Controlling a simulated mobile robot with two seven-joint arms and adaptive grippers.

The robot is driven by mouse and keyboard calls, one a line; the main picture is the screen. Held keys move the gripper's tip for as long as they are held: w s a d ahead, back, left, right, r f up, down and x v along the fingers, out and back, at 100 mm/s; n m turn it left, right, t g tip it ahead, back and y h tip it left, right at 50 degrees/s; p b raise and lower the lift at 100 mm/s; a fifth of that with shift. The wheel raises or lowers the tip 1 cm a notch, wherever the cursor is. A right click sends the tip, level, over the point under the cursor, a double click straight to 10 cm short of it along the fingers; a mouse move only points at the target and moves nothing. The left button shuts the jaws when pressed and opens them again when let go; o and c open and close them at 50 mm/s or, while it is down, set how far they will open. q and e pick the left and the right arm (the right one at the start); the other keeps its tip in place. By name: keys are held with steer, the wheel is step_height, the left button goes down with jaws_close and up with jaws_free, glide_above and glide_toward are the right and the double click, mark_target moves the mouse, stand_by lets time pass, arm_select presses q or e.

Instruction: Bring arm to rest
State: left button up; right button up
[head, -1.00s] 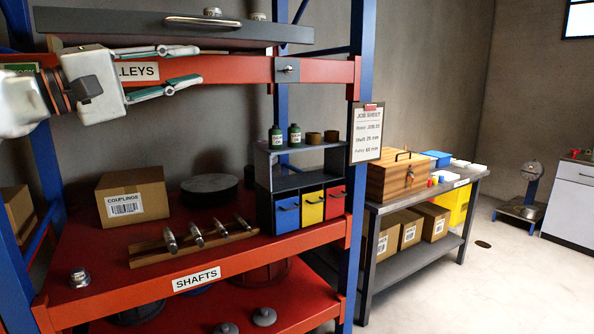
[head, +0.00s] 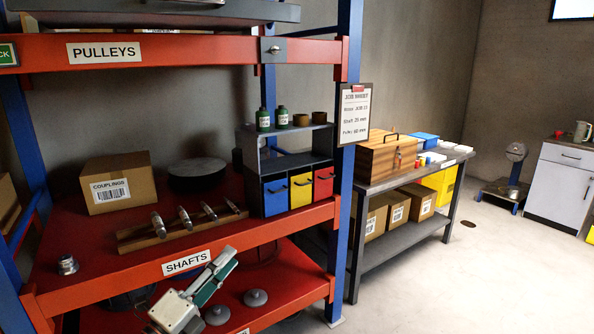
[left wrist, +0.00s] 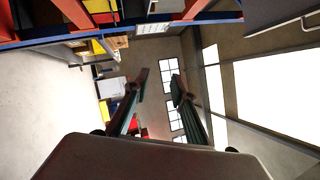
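My left gripper (head: 226,262) shows low in the head view, in front of the red shelf edge just right of the SHAFTS label (head: 186,263). Its fingers point up and to the right. In the left wrist view the two dark fingers (left wrist: 159,82) stand apart with nothing between them, so it is open and empty. Beyond them the wrist view shows windows and floor. My right gripper is in neither view.
The shelf holds a COUPLINGS box (head: 120,184), a wooden rack (head: 180,229) of metal shafts, and a coloured drawer unit (head: 287,190). Grey discs (head: 255,297) lie on the shelf below.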

arm_select(q)
steer(key=s+a+f+n+g+y, duration=0.1)
steer(key=s+f+n+y, duration=0.15)
steer(key=f+n, duration=0.35)
steer(key=s+a+f+n+g+y, duration=0.1)
steer(key=s+f+n+y, duration=0.2)
steer(key=f, duration=0.6)
steer(key=s+a+f+n+y, duration=0.1)
steer(key=s+a+f+n, duration=0.1)
steer(key=s+f+n, duration=0.4)
steer(key=s+f+n+g+y, duration=0.2)
steer(key=s+f+n+g, duration=0.3)
steer(key=s+f, duration=0.9)
step_height(320, 180, down, 3)
steer(key=n, duration=0.3)
steer(key=shift+a, duration=0.35)
